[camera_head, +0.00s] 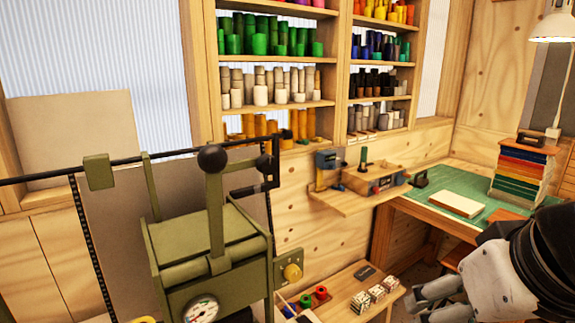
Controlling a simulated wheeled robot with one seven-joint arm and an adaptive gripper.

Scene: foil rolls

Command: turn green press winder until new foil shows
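The green press (210,245) stands at the lower left, with a lever ending in a black ball and a round gauge (201,308) on its front. I cannot make out any foil on the press. My gripper (428,296) is at the lower right, pale fingers pointing left, well to the right of the knob and apart from it. Its fingers are partly cut off by the frame's lower edge, and whether they are open is unclear.
A low wooden table (340,292) with red and green rolls and small patterned blocks lies between press and gripper. A small wall shelf (345,200) holds a wooden box. A green-topped bench (450,185) carries stacked coloured sheets. Shelves (275,105) of coloured rolls stand behind.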

